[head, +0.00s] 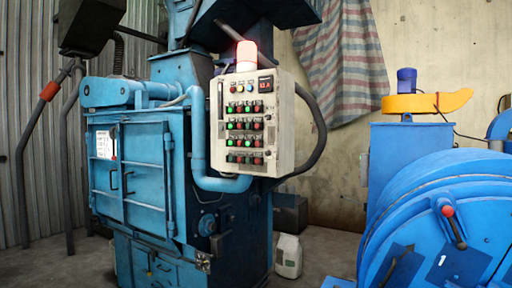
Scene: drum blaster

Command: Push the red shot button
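A pale control panel (284,152) is mounted on the front right side of the blue blasting machine (136,180). It carries rows of small red and green buttons; one red button (256,143) is in a lower row. The labels are too small to read, so I cannot tell which red button is the shot button. A small display (265,84) is at the panel's upper right. A glowing red beacon (246,52) stands on top of the panel. Neither of my grippers is in view.
A big blue drum machine (410,205) with a red-knobbed lever (448,211) stands at the right. A white canister (288,256) is on the floor below the panel. A striped cloth (342,60) hangs on the wall behind. Nothing blocks the panel's front.

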